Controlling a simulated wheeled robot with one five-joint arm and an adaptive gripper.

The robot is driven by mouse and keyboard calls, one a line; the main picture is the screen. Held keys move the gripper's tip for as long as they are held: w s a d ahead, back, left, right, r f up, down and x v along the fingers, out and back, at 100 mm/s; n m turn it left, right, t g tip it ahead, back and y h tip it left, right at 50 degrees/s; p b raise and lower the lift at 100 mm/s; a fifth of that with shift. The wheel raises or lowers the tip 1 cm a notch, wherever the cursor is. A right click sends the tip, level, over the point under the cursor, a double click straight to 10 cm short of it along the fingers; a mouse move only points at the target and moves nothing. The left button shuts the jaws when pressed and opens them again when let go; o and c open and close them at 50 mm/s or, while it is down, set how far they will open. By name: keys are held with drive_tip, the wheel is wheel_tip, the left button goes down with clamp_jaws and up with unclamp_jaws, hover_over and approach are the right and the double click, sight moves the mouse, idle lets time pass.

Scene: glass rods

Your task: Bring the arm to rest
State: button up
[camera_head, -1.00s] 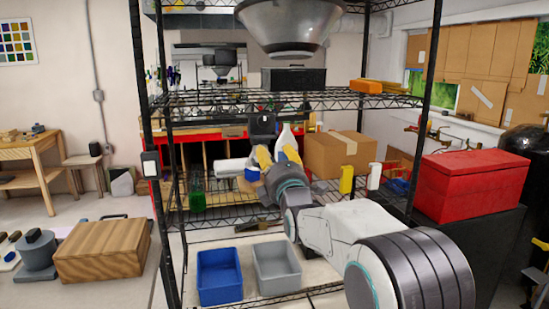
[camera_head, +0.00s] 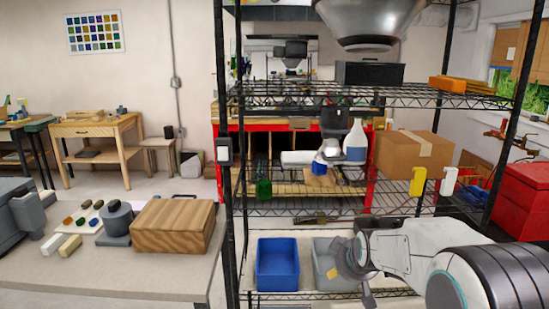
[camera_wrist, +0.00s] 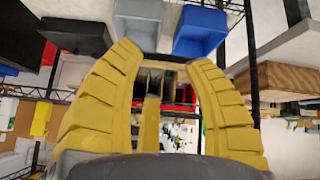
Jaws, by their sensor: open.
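My gripper (camera_head: 362,284) shows at the lower middle right of the head view, in front of the grey bin (camera_head: 325,262) and partly covering it. In the wrist view its two yellow fingers (camera_wrist: 160,58) stand wide apart with nothing held between them. My white arm reaches in from the lower right of the head view. The wrist view looks upside down, with the grey bin (camera_wrist: 138,20) and the blue bin (camera_wrist: 202,28) at its top.
The blue bin (camera_head: 277,264) stands left of the grey one on the low shelf. A black wire rack (camera_head: 232,200) surrounds this area with posts and shelves. Above are a spray bottle (camera_head: 355,140) and a cardboard box (camera_head: 412,153). A wooden box (camera_head: 173,225) sits on the left table.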

drive_tip(key=s+f+m+g, duration=0.2)
drive_tip(key=s+g, duration=0.1)
drive_tip(key=s, duration=0.6)
drive_tip(key=s+f+m+g, duration=0.2)
drive_tip(key=s+f+g, duration=0.1)
drive_tip(key=s, duration=0.6)
drive_tip(key=s+r+t, duration=0.1)
drive_tip(key=s+r, duration=0.2)
drive_tip(key=s, duration=0.4)
drive_tip(key=s+r+t, duration=0.1)
drive_tip(key=s+r, duration=0.2)
drive_tip(key=s, duration=0.4)
drive_tip(key=shift+s+r+m, duration=0.2)
drive_tip(key=shift+s+m, duration=0.1)
